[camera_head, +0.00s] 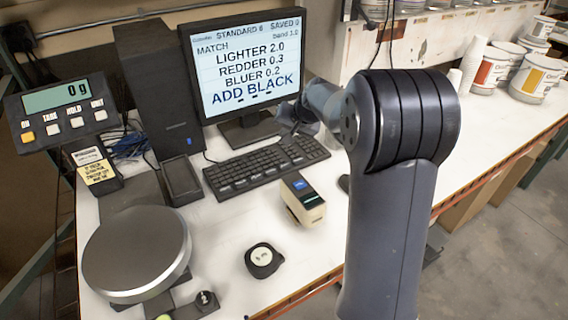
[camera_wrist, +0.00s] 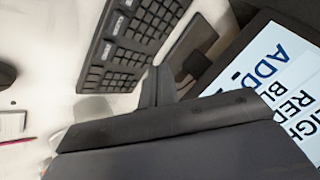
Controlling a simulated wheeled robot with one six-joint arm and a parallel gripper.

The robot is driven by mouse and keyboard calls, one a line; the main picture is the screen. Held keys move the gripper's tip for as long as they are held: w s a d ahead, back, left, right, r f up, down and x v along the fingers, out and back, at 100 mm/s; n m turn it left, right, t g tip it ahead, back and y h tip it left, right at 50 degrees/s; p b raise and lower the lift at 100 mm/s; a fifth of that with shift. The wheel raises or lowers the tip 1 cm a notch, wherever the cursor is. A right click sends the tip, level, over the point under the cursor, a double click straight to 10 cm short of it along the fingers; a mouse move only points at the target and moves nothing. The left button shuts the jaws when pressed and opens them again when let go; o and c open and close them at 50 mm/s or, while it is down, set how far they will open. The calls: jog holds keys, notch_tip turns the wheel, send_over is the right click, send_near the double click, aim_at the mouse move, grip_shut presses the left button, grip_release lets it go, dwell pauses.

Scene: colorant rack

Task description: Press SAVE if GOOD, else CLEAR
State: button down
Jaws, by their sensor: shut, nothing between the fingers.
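The monitor (camera_head: 245,65) shows "STANDARD 6", "SAVED 0", "MATCH", "band 3.0", "LIGHTER 2.0", "REDDER 0.3", "BLUER 0.2" and "ADD BLACK". I see no word GOOD on it. Part of the screen shows tilted in the wrist view (camera_wrist: 272,88). The black keyboard (camera_head: 265,164) lies in front of the monitor, and it fills the upper middle of the wrist view (camera_wrist: 130,42). My gripper (camera_wrist: 160,76) is shut and empty, above the table near the keyboard's right end. In the head view my arm partly hides it.
A scale display (camera_head: 62,110) reads 0 g, with a round scale pan (camera_head: 137,250) below. A small handheld device (camera_head: 302,199) and a black round puck (camera_head: 263,260) lie before the keyboard. A computer tower (camera_head: 160,90) stands left. Paint tubs (camera_head: 490,72) stand at the back right.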

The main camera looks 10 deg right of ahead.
aim_at(286, 166)
jog(key=shift+f, duration=0.1)
notch_tip(286, 166, down, 9)
jog(key=b, duration=0.6)
jog(key=shift+b, duration=0.4)
dwell(1.6)
jog(key=shift+f+b, duration=0.2)
jog(key=shift+b, duration=0.25)
jog(key=shift+f+b, duration=0.35)
jog(key=shift+f, duration=0.05)
dwell(0.4)
jog(key=shift+r, duration=0.15)
jog(key=shift+r+p, duration=0.5)
jog(key=shift+r, duration=0.15)
jog(key=shift+r, duration=0.1)
jog(key=shift+r+p, duration=1.75)
jog(key=shift+r, duration=0.65)
